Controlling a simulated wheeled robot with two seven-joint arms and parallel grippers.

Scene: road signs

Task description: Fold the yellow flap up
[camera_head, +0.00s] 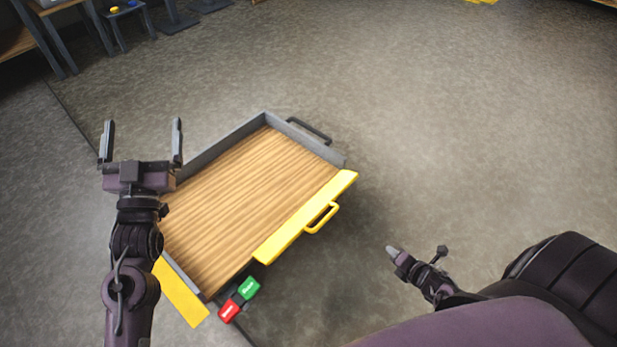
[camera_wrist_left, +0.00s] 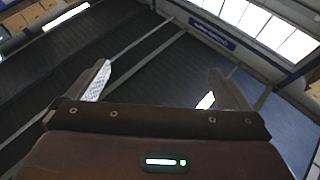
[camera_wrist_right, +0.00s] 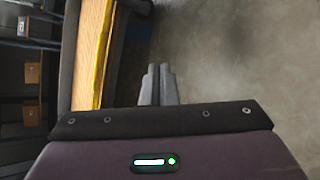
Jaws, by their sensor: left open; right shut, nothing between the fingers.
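A wood-floored bed (camera_head: 250,190) with grey walls stands on the floor in the head view. The yellow flap (camera_head: 290,232) with a yellow handle (camera_head: 322,217) runs along its right edge; I cannot tell its exact angle. A yellow strip also shows at the left of the right wrist view (camera_wrist_right: 103,50). My right gripper (camera_head: 392,250) is shut and empty, to the right of the flap and apart from it. Its closed fingers also show in the right wrist view (camera_wrist_right: 158,72). My left gripper (camera_head: 142,123) is open and empty beside the bed's left side.
A second yellow panel (camera_head: 180,293) extends at the bed's lower left, partly behind my left arm. Green (camera_head: 249,288) and red (camera_head: 228,312) buttons sit at its near corner. A dark handle (camera_head: 309,130) is on the far wall. Floor to the right is clear.

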